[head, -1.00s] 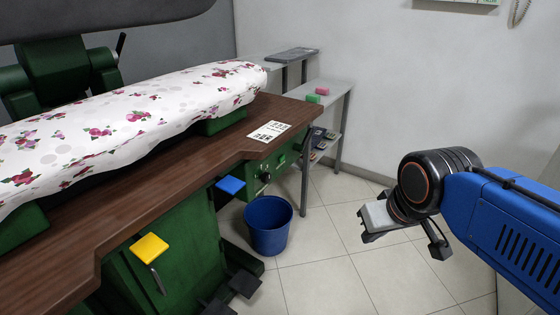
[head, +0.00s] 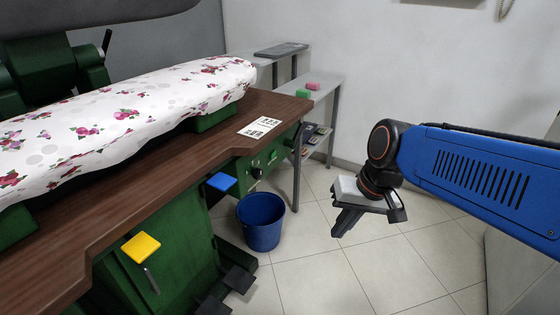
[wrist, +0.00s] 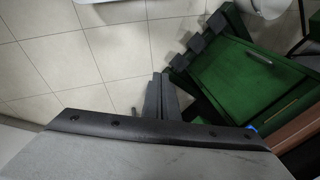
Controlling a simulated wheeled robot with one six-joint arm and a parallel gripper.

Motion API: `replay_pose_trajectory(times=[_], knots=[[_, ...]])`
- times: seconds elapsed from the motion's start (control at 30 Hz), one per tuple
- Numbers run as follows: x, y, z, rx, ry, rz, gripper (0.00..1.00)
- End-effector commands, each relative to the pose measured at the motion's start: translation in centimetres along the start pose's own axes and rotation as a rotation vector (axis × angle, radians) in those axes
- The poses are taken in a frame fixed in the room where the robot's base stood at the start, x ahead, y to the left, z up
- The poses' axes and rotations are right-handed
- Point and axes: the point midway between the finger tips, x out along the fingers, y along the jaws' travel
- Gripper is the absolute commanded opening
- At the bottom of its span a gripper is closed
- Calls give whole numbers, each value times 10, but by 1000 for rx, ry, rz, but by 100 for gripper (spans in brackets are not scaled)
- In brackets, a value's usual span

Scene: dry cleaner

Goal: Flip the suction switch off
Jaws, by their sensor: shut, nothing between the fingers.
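The green control panel (head: 268,163) sits under the right end of the wooden table of the green pressing machine. It carries a black knob (head: 255,173) and a small control (head: 273,155); these are too small to tell which is the suction switch or how it is set. My gripper (head: 341,229) is shut and empty. It hangs over the tiled floor to the right of the panel, well apart from it, with its fingers pointing down. The wrist view shows the shut fingers (wrist: 160,84) above floor tiles, with the green machine to their right.
A blue bucket (head: 261,222) stands on the floor below the panel. A blue plate (head: 221,182) and a yellow plate (head: 140,247) jut from the machine's front. Black pedals (head: 238,281) lie low by the machine. A grey shelf (head: 320,88) stands behind. The floor between is clear.

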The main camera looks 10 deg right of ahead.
Motion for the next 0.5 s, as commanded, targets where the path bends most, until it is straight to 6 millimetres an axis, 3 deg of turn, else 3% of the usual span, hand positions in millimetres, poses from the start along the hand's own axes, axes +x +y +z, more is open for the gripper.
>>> replay_pose_trajectory(times=[0.5], knots=[[35, -47, -44, 390, -283, -242, 0]])
